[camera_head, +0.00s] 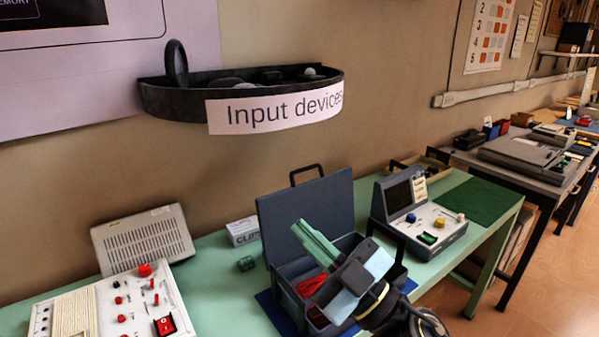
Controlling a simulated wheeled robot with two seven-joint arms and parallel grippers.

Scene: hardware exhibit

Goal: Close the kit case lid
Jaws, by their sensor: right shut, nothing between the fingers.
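The kit case (283,292) is a dark blue-grey box on the green table, sitting on a blue mat. Its lid (305,207) stands open and upright at the back, with a black handle (306,172) on its top edge. A red item (311,286) lies inside the case. My right gripper (300,230) is shut and empty. It reaches in from the lower right over the case, its green fingers pointing up and left in front of the lid. Whether the fingers touch the lid, I cannot tell. The gripper hides much of the case's inside. My left gripper is out of view.
A grey console with a screen (397,197) stands close to the right of the case. A white panel with red knobs (110,309) and a grey vented box (144,238) are at left. A small white box (243,231) sits left of the lid. A green mat (481,201) lies at right.

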